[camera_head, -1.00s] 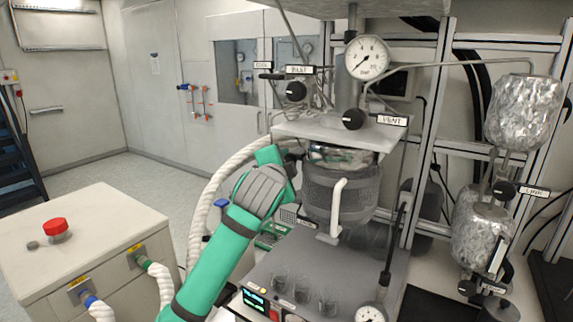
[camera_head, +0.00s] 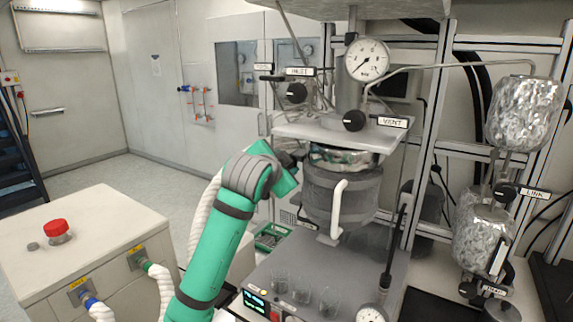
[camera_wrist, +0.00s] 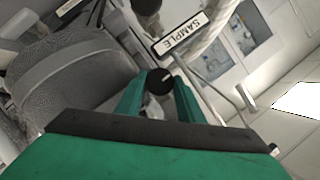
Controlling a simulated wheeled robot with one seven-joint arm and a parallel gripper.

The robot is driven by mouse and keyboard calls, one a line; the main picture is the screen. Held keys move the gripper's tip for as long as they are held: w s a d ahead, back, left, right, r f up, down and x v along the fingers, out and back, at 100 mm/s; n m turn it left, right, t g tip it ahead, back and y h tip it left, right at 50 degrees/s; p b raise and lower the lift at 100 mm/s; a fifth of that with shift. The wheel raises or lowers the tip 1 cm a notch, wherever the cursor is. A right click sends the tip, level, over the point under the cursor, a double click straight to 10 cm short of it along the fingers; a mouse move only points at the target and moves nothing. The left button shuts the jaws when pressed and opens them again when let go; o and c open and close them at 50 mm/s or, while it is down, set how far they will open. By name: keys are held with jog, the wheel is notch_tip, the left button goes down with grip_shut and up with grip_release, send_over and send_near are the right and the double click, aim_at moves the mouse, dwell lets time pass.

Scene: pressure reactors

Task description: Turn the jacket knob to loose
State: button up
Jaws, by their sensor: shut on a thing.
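In the wrist view, my gripper (camera_wrist: 159,99) has its two green fingers on either side of a black round knob (camera_wrist: 160,80) with a white mark, and it is shut on it. No label naming this knob as the jacket knob is readable. A SAMPLE label (camera_wrist: 180,32) stands just above it, and I cannot tell which knob it belongs to. In the head view, my green arm reaches to the left side of the reactor's grey jacket (camera_head: 340,200). My fingertips and the held knob are mostly hidden there behind my wrist.
The grey jacket wall (camera_wrist: 75,80) is close left of my fingers in the wrist view. The VENT knob (camera_head: 354,120) and INLET knob (camera_head: 296,92) are above. Glass beakers (camera_head: 302,292) stand in front. A white cabinet (camera_head: 80,245) with a red button is at left.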

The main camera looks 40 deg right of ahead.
jog(key=o, duration=0.8)
jog(key=v, duration=1)
jog(key=shift+s+a+r, duration=0.15)
jog(key=shift+s+a, duration=0.05)
jog(key=shift+a, duration=0.1)
